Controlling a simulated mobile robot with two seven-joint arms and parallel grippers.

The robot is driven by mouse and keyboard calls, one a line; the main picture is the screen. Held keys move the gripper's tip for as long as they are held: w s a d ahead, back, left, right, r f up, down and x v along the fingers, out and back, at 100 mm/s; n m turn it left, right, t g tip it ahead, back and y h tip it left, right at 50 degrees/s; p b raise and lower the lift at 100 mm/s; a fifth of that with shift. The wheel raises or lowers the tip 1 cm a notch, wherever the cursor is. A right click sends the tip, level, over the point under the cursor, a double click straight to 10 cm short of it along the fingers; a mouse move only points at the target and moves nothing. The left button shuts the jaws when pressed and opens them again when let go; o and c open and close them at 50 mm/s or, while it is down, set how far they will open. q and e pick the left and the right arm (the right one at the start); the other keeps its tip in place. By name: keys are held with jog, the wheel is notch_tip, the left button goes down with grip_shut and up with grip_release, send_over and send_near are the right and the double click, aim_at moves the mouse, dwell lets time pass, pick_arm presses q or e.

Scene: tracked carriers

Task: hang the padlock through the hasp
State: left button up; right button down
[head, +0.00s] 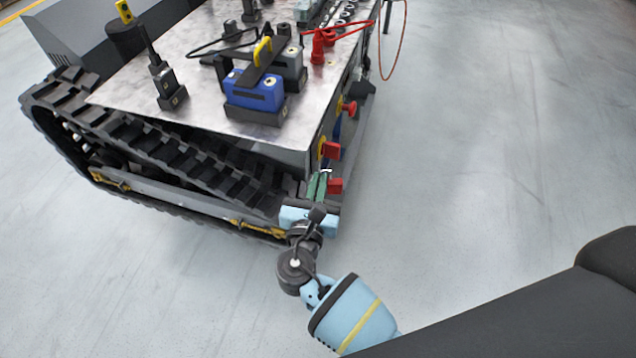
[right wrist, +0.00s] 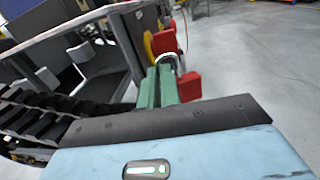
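My right gripper (head: 317,187) is beside the near right corner of the tracked carrier, its green fingers pointing up towards the side panel. The fingers look shut on the red padlock (head: 335,186), whose body sticks out to their right; the grip itself is partly hidden. In the right wrist view the padlock (right wrist: 189,87) shows a silver shackle arching at the fingertips (right wrist: 160,75). Just beyond is a red handle on a yellow plate (head: 323,149), also in the right wrist view (right wrist: 165,42). The hasp cannot be made out clearly. The shackle looks apart from the plate. My left gripper is out of view.
The carrier's metal deck (head: 205,60) holds a blue block (head: 256,90), dark fittings and a red clamp with cable (head: 322,45). Another red knob (head: 348,107) juts from the side panel. The black track (head: 150,145) runs below. Floor to the right is clear.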

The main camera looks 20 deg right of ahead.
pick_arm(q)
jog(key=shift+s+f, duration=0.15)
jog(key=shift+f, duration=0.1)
pick_arm(e)
jog(key=shift+f, duration=0.5)
